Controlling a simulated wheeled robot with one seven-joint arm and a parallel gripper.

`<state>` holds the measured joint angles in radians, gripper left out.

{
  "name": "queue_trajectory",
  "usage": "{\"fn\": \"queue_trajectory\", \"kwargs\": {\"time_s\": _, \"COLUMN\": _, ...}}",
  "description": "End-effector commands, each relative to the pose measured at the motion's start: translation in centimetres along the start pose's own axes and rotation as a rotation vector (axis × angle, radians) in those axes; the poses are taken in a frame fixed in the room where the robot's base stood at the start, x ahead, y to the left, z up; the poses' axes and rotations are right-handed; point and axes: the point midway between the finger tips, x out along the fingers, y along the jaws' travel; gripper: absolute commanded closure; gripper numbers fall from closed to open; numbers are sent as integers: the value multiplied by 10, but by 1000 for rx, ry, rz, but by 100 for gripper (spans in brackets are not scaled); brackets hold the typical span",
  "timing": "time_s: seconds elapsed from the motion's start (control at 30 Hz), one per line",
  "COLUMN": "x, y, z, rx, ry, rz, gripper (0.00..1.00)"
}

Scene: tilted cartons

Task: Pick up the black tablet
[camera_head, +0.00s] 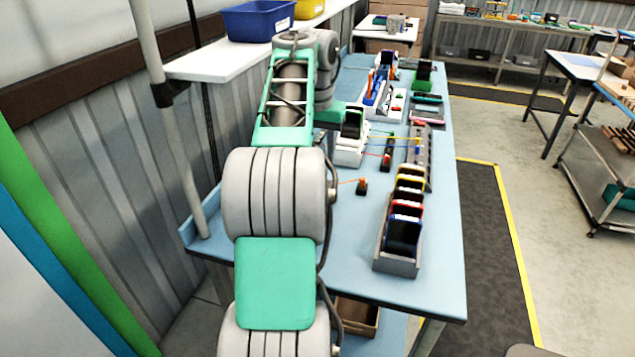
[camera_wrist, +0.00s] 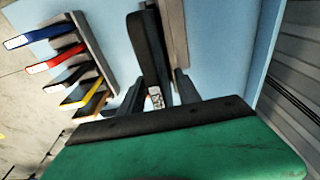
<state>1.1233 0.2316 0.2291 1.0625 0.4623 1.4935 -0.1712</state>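In the wrist view a black tablet (camera_wrist: 148,45) stands on edge, with a small white label at its lower end. A grey holder (camera_wrist: 172,30) is close along its right side. My gripper (camera_wrist: 158,82) shows its two dark fingers apart, one on each side of the tablet's lower end. A narrow gap shows between the tablet and the right finger. Contact on the left side is hard to tell. In the head view my arm reaches over the blue table, and I cannot clearly make out the tablet between the fingers there.
A grey rack (camera_head: 397,263) of upright devices with coloured edges stands on the blue table (camera_head: 340,265); it also shows at the left of the wrist view (camera_wrist: 92,45). Small stands with coloured cords lie nearby. A blue bin (camera_head: 258,22) sits on the wall shelf. The table's near part is clear.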

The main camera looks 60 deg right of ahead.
Motion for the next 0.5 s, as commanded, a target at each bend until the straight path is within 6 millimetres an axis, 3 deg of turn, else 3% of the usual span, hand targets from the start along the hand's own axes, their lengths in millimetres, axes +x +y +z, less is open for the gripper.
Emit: {"fn": "queue_trajectory", "kwargs": {"time_s": 0.5, "x": 0, "y": -1, "z": 0, "rx": -1, "ry": -1, "rz": 0, "gripper": 100}}
